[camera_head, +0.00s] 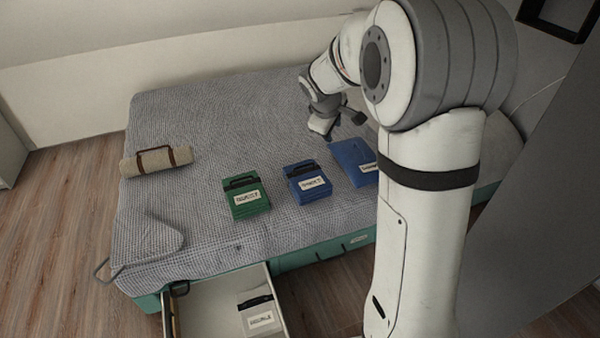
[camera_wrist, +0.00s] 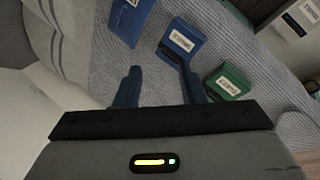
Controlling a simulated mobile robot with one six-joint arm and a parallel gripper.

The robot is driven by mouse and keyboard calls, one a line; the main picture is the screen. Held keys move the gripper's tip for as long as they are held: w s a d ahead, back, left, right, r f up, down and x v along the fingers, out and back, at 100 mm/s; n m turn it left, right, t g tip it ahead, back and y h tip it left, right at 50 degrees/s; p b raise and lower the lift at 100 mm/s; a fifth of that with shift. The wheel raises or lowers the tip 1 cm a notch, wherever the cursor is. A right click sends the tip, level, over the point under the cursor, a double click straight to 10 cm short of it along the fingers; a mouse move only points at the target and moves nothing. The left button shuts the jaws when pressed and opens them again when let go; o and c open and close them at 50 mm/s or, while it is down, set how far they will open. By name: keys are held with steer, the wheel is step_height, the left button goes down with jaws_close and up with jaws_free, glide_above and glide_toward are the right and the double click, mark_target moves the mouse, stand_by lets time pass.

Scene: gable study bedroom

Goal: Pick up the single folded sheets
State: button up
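Three folded, strapped bundles with white labels lie in a row on the bed. They are a green bundle (camera_head: 246,197), a middle blue bundle (camera_head: 307,183) and a right blue bundle (camera_head: 352,158), partly hidden behind my arm. The label lettering is too small to read surely, so I cannot tell which are the single sheets. My gripper (camera_head: 322,128) is above the bed, behind the blue bundles. In the wrist view its fingers (camera_wrist: 160,70) are apart with nothing between them. There the middle blue bundle (camera_wrist: 182,40), right blue bundle (camera_wrist: 129,20) and green bundle (camera_wrist: 228,82) lie beyond the fingertips.
A pale labelled bundle (camera_head: 257,312) lies in the open drawer (camera_head: 212,298) at the bed's front. A beige roll with a brown strap (camera_head: 157,161) is at the bed's left edge. The grey bedspread (camera_head: 215,125) is clear behind the bundles. A sloping wall rises behind.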

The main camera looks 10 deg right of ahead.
steer(key=w+a+f+n+t+b, duration=0.15)
steer(key=w+f+n+b, duration=0.3)
steer(key=w+f, duration=0.8)
steer(key=n+t+b, duration=0.1)
steer(key=n+b, duration=0.4)
steer(key=n, duration=0.1)
glide_toward(304, 166)
steer(key=shift+m, duration=0.25)
steer(key=b+x, duration=0.1)
steer(key=x, duration=0.7)
steer(key=shift+w+b, duration=0.1)
steer(key=shift+b, duration=0.2)
jaws_close()
